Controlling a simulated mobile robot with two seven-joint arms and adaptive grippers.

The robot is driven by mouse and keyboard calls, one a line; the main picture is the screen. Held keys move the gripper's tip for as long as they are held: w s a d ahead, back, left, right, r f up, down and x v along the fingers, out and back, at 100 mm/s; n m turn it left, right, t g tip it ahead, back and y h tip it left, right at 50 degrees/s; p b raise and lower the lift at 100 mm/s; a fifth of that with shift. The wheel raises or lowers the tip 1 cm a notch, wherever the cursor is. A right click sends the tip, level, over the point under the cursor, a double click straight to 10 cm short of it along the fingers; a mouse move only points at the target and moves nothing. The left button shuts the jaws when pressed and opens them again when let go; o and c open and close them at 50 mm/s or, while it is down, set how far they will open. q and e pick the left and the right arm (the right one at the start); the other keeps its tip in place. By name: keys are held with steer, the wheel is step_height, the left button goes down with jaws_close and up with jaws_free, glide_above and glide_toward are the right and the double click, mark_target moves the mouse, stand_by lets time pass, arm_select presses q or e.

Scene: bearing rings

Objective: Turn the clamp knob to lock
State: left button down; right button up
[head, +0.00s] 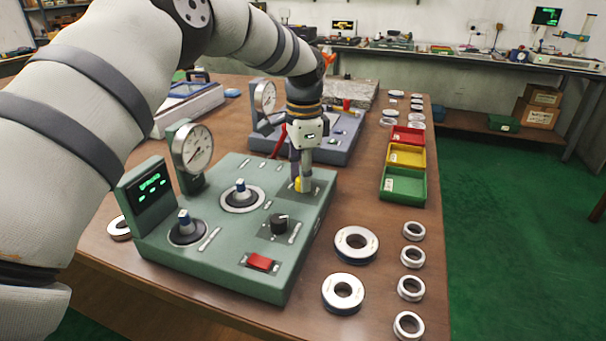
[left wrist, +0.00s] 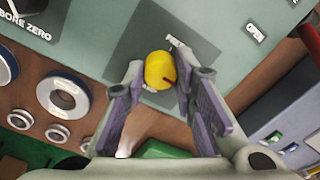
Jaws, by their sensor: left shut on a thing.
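The clamp knob is yellow and stands on a dark square plate at the far right of the green bench unit (head: 205,263). My left gripper (head: 303,184) comes down on it from above, and its fingers hide most of the knob in the head view. In the left wrist view the yellow knob (left wrist: 160,69) sits between the fingertips, with a dark reddish mark on its lower edge. The gripper is shut on it. My right gripper is not in view.
On the unit are a black dial (head: 279,222), a red switch (head: 260,261), two posts, a gauge (head: 193,148) and a display (head: 151,188). A grey unit (head: 340,152) stands behind. Large rings (head: 356,244), small rings (head: 412,231) and coloured bins (head: 403,187) lie to the right.

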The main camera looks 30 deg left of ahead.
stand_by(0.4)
arm_select(q)
steer(key=c, duration=1.3)
jaws_free()
step_height(320, 180, up, 12)
steer(key=shift+s+d, duration=0.15)
steer(key=shift+d, duration=0.05)
